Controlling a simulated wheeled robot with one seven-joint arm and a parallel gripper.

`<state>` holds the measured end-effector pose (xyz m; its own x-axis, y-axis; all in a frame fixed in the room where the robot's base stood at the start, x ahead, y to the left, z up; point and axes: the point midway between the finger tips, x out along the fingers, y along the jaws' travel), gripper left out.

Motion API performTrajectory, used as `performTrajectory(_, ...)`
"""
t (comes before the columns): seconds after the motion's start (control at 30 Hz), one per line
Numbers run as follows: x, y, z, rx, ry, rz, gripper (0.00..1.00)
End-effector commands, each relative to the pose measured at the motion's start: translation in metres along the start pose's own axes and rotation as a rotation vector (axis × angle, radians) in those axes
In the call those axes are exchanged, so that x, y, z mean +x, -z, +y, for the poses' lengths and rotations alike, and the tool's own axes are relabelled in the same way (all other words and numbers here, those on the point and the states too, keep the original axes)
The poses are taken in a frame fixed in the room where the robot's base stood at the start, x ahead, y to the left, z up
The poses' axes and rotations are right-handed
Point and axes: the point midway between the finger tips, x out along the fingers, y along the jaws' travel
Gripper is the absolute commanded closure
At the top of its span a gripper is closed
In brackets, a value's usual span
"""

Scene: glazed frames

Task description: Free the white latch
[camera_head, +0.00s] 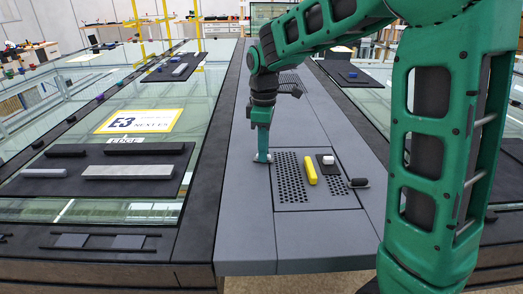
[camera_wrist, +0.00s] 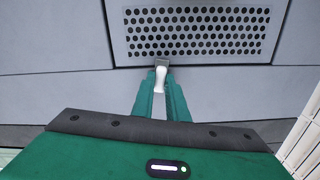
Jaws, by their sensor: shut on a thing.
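My gripper (camera_head: 262,156) points down at the left edge of a square panel set in the grey bench top. In the wrist view its two green fingers (camera_wrist: 161,92) are shut on a small white latch (camera_wrist: 160,78). A grey end piece of the latch lies against the edge of the perforated plate (camera_wrist: 196,33). In the head view only a bit of white shows at the fingertips. I cannot tell how far the latch is turned or lifted.
On the panel stand a yellow bar (camera_head: 310,169), a white block (camera_head: 328,160) on a dark plate, and a dark handle (camera_head: 358,183) at the right edge. Dark trays with grey bars (camera_head: 142,172) lie on glass at left. The grey bench front is clear.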

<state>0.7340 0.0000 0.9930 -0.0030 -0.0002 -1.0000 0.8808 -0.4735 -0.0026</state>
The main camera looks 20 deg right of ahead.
Motion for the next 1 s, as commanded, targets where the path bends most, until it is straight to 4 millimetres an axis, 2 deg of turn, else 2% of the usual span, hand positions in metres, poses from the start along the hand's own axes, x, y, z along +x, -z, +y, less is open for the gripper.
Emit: performTrajectory(1.0, -0.0022, 0.0001, 0.0036, 0.958, -0.006, 0.009, 1.00)
